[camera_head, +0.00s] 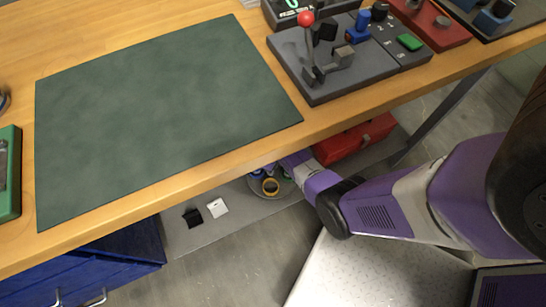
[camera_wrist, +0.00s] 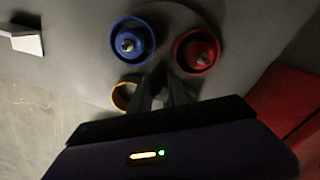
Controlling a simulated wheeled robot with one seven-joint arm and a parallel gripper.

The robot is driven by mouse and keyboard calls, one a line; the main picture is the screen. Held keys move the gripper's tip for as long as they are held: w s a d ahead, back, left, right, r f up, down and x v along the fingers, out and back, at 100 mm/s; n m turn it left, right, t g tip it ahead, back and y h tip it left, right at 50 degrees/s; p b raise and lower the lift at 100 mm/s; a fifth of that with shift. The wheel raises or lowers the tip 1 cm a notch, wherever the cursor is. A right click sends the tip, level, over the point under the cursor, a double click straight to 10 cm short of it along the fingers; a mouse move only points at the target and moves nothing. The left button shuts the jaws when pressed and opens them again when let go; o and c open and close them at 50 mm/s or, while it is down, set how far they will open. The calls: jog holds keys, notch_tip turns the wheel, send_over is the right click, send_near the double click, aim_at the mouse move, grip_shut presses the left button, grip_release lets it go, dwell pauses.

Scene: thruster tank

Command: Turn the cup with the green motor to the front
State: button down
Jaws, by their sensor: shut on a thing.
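Under the bench, a round grey turntable holds a blue cup (camera_wrist: 133,40), a red cup (camera_wrist: 196,50) and a yellow cup (camera_wrist: 122,95), all in the wrist view. The blue and red cups each hold a small metal-tipped part. The yellow cup also shows in the head view (camera_head: 270,187). My gripper (camera_wrist: 165,78) reaches in among the cups, right of the yellow one and below the blue and red ones. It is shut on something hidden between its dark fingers.
The wooden bench edge (camera_head: 165,200) lies above my forearm. A red box (camera_head: 352,140) stands on the lower shelf, right of the turntable. A white block (camera_head: 217,208) and a black block (camera_head: 193,217) lie to its left, with bare shelf between.

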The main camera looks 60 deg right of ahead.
jog(key=shift+m, duration=0.9)
jog(key=shift+m+p, duration=0.3)
jog(key=shift+m, duration=0.2)
jog(key=c, duration=1.4)
grip_release()
jog(key=shift+o, duration=0.2)
notch_tip(320, 180, up, 9)
jog(key=p, duration=0.9)
